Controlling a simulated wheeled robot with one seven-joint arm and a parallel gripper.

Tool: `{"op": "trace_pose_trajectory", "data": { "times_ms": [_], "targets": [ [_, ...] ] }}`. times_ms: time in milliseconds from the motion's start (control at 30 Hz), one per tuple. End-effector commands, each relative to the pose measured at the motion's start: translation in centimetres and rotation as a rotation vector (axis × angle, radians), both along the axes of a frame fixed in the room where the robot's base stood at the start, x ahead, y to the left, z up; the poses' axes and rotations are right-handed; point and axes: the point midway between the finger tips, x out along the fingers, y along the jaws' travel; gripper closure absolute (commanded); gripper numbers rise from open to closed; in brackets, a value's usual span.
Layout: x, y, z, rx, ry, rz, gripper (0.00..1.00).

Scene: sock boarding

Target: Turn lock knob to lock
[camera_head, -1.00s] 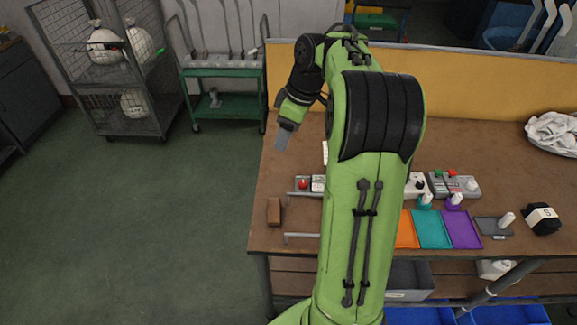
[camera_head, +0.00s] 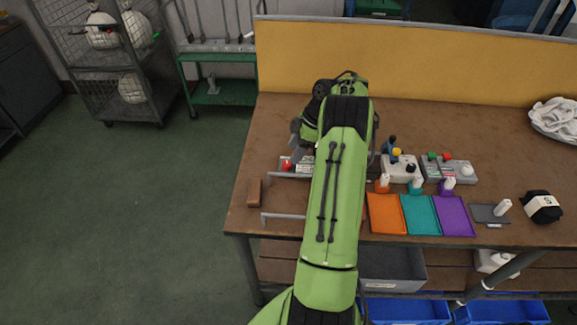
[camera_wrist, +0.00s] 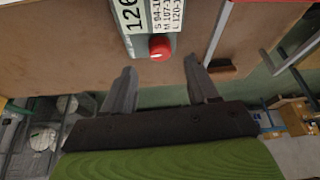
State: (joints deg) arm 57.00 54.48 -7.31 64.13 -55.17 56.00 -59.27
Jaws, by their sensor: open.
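A grey box with a red knob (camera_head: 286,165) sits at the left of the table, partly hidden by my arm. In the wrist view the red knob (camera_wrist: 160,47) is at the end of the box, beside a white label (camera_wrist: 131,14) with large digits and small print. My gripper (camera_wrist: 160,66) is open and empty; its two fingertips stand on either side of the knob in the picture, apart from it as far as I can tell. In the head view my gripper (camera_head: 296,141) is just above the box. I cannot tell which way the knob is turned.
Metal bars (camera_head: 283,217) and a brown block (camera_head: 253,192) lie near the table's left edge. To the right are two control boxes (camera_head: 447,169), orange, teal and purple trays (camera_head: 386,215), and a black roll (camera_head: 541,207). A yellow panel (camera_head: 430,72) closes the back.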

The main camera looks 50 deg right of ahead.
Motion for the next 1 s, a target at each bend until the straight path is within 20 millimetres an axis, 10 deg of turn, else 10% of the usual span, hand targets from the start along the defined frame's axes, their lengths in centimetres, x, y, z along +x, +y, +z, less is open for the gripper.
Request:
{"op": "trace_pose_trajectory", "data": {
  "times_ms": [200,567,1000],
  "targets": [
    [1.2,1.3,-4.2,0.002,0.002,0.002,0.41],
    [1.5,1.5,-5.0,-0.001,-0.001,0.0,0.41],
    [1.5,1.5,-4.9,-0.001,-0.001,0.0,0.97]
  ]
}}
